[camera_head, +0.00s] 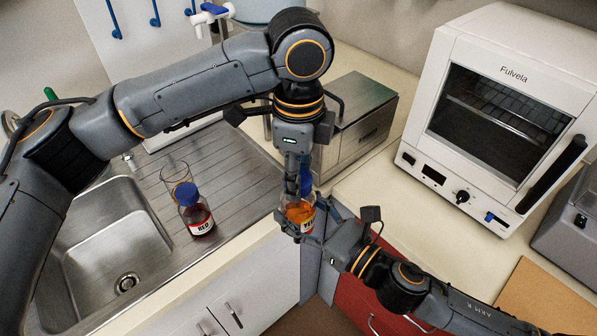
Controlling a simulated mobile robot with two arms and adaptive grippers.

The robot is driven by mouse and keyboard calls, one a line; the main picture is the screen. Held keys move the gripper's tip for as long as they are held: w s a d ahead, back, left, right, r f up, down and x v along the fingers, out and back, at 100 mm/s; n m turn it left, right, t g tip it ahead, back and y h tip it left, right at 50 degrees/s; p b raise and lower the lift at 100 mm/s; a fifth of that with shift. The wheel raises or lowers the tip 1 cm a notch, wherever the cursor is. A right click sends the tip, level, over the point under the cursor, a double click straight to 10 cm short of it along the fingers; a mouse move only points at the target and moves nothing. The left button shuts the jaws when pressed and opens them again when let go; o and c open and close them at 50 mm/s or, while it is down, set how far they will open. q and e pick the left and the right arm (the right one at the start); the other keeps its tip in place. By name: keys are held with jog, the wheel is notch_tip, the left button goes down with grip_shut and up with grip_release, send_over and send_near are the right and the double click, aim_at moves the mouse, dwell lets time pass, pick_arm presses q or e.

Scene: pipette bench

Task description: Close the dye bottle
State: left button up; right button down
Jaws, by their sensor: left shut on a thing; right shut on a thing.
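The dye bottle (299,213) has orange liquid and a white label that begins "YE". It is upright in front of the counter corner. My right gripper (308,226) reaches in from the lower right and is shut around the bottle's body. My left gripper (299,180) points down from above and is shut on the blue cap (307,179), directly over the bottle's neck. The fingers partly hide the cap and neck, so I cannot tell whether the cap is seated or just above the rim.
A red dye bottle (196,214) with a blue cap and an empty glass beaker (175,174) stand on the drainboard beside the sink (110,240). A metal bath (352,135) stands behind my grippers. A white oven (500,110) stands at the right.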

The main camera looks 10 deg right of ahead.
pick_arm(q)
jog(key=shift+a+m, duration=0.1)
jog(key=shift+m, duration=0.6)
jog(key=o, duration=1.3)
jog(key=shift+r, duration=2.3)
jog(key=shift+c, duration=0.4)
